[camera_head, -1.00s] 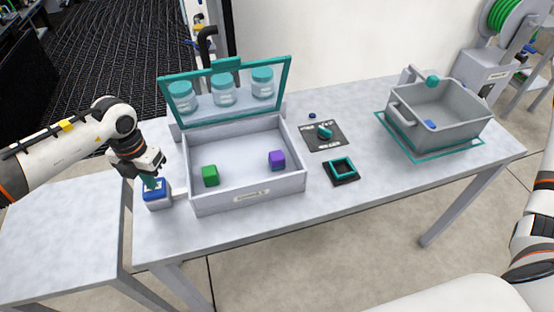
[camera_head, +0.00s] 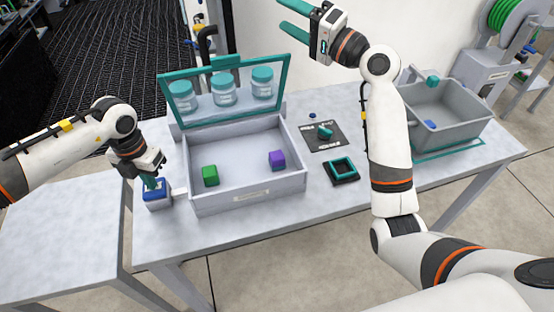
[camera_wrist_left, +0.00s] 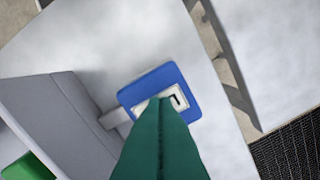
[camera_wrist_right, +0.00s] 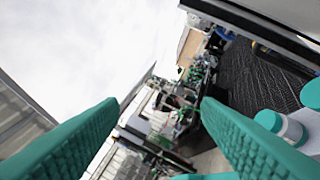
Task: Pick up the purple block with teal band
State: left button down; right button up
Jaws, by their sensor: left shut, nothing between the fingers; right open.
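A purple block (camera_head: 277,160) sits inside the grey lidded box, at its right side; I cannot make out a teal band on it from here. My left gripper (camera_head: 150,183) is shut and empty, its fingertips down on the blue-topped pedestal (camera_head: 156,194) left of the box. In the left wrist view the shut teal fingers (camera_wrist_left: 162,110) reach over the blue top (camera_wrist_left: 183,84) with a white label. My right gripper (camera_head: 287,17) is open and raised above the back of the table, pointing left. In the right wrist view its two fingers (camera_wrist_right: 160,135) stand wide apart with nothing between them.
The box (camera_head: 250,195) has a raised teal-framed lid (camera_head: 224,62) with jars behind it and a green block (camera_head: 210,175) inside. A dark square frame (camera_head: 341,170) and a knob plate (camera_head: 323,135) lie right of it. A grey tote (camera_head: 450,120) stands far right, partly behind my right arm.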

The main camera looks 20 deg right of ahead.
jog(key=s+a+f+n+g+y, duration=0.1)
jog(key=s+a+n+g+y, duration=0.15)
jog(key=a+g, duration=0.35)
jog(key=s+a+f+n+g+y, duration=0.1)
jog(key=s+a+g+y, duration=0.2)
jog(key=a, duration=0.5)
jog(key=s+a+f+n+g+h, duration=0.1)
jog(key=s+a+f+g+h, duration=0.25)
jog(key=s, duration=0.35)
jog(key=s+a+f+n+g+h, duration=0.1)
jog(key=s+a+f+g+h, duration=0.2)
jog(key=s+g, duration=0.25)
jog(key=s+a+f+n+g+h, duration=0.1)
jog(key=s+a+f+g+h, duration=0.25)
jog(key=s, duration=0.45)
jog(key=t+h, duration=0.5)
jog(key=h, duration=0.3)
send_over(277, 155)
notch_tip(277, 155, down, 8)
jog(key=shift+m, duration=0.35)
jog(key=f, duration=0.6)
jog(key=shift+w+d, duration=0.1)
jog(key=shift+w, duration=0.1)
jog(key=shift+s+f, duration=0.15)
jog(key=shift+f, duration=2.8)
jog(key=c, duration=1.1)
